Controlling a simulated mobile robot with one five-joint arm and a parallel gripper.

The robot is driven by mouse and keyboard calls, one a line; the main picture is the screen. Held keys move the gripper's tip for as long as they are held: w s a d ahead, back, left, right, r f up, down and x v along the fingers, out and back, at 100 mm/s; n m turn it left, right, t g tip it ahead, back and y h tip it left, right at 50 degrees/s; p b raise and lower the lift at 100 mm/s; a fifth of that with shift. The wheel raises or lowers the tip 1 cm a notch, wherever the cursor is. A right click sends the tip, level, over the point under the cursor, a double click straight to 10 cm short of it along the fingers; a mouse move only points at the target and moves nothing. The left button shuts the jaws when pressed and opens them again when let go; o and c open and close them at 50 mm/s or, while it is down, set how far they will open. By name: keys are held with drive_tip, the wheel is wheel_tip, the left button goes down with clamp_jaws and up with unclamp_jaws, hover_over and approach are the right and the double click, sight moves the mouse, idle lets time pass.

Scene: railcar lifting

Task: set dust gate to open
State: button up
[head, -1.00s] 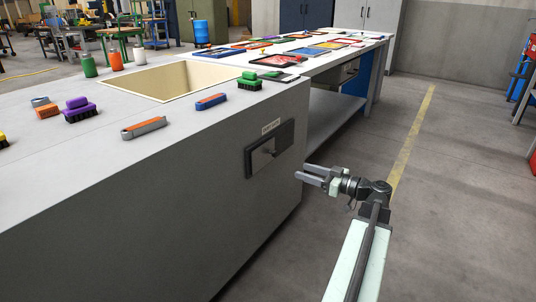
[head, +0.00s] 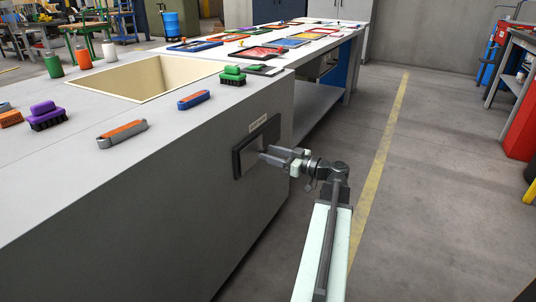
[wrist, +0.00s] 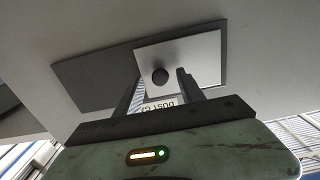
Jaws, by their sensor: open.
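In the wrist view the open fingers (wrist: 160,80) are on either side of the knob, with a gap showing to the right finger. Contact with the knob cannot be told.
The bench top above holds brushes (head: 47,116), orange-topped tools (head: 122,134), bottles (head: 83,54) and a square bin opening (head: 140,78). A long table (head: 300,40) with coloured trays stands behind. The floor to the right is free.

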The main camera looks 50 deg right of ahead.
drive_tip(key=shift+w+a, duration=0.1)
drive_tip(key=shift+w, duration=0.2)
clamp_jaws()
idle(1.2)
